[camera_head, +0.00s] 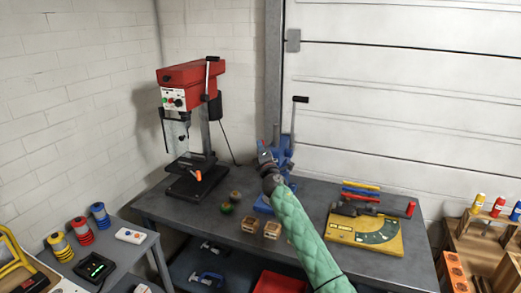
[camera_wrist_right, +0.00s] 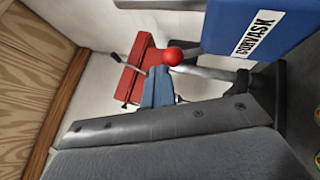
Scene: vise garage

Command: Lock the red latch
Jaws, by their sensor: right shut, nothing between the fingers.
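In the right wrist view, a red ball knob (camera_wrist_right: 174,56) sits on a metal lever beside a blue machine body (camera_wrist_right: 240,30) with a white label. I take the knob to be the red latch's handle. My right gripper (camera_wrist_right: 160,72) is shut and empty, its blue-grey fingertips close to the knob; I cannot tell whether they touch. In the head view my right gripper (camera_head: 264,153) is in front of the blue machine (camera_head: 282,148) at the bench's back and hides part of it. A tiny red spot shows at its tip. My left gripper is not in view.
A red drill press (camera_head: 190,75) stands left on the grey bench (camera_head: 305,188). Wooden blocks (camera_head: 250,224) lie near the front edge. A yellow plate (camera_head: 345,230) with tools lies right. A side table (camera_head: 130,250) holds coloured spools.

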